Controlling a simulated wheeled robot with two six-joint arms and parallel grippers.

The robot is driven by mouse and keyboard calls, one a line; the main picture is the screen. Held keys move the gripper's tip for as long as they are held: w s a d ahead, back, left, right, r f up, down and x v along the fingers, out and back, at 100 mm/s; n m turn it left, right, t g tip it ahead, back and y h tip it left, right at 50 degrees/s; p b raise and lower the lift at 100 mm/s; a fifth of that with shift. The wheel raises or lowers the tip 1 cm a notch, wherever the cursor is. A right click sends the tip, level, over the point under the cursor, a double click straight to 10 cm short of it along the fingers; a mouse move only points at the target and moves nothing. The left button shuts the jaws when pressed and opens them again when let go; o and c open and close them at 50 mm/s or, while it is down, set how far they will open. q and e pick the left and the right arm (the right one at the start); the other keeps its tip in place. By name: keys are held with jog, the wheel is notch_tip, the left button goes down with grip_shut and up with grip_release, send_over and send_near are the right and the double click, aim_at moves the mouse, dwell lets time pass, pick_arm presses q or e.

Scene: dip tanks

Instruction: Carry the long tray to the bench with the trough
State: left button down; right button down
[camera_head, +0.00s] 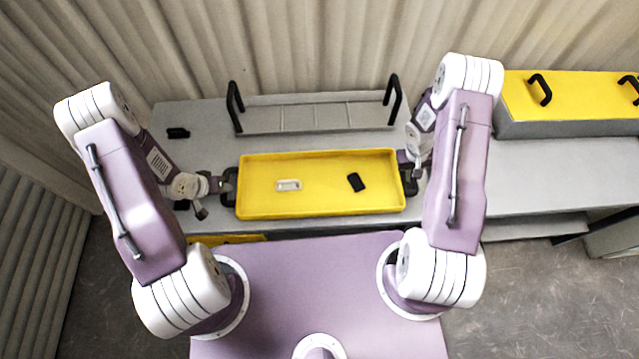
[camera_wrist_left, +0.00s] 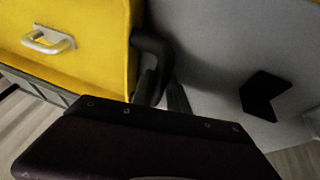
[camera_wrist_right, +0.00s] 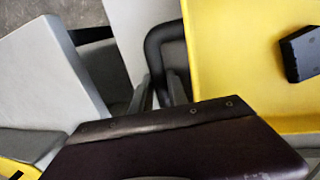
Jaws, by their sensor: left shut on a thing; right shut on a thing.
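The long yellow tray (camera_head: 320,208) is in the middle of the head view, at the near edge of the grey bench. A white handle-like piece (camera_head: 288,185) and a black block (camera_head: 356,182) lie in it. My left gripper (camera_head: 229,187) is shut on the tray's black left handle, which also shows in the left wrist view (camera_wrist_left: 152,62). My right gripper (camera_head: 408,180) is shut on the right handle, which shows in the right wrist view (camera_wrist_right: 160,45). The tray looks about level; whether it touches the bench is unclear. A grey trough with black handles (camera_head: 318,116) stands behind it.
The grey bench (camera_head: 200,130) carries a small black block (camera_head: 178,133) at its left. A grey box with a yellow top and black handles (camera_head: 570,95) stands on the right surface. Bare grey surface (camera_head: 560,170) lies in front of that box. A corrugated wall is behind.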

pick_arm(q)
jog(key=shift+r, duration=0.1)
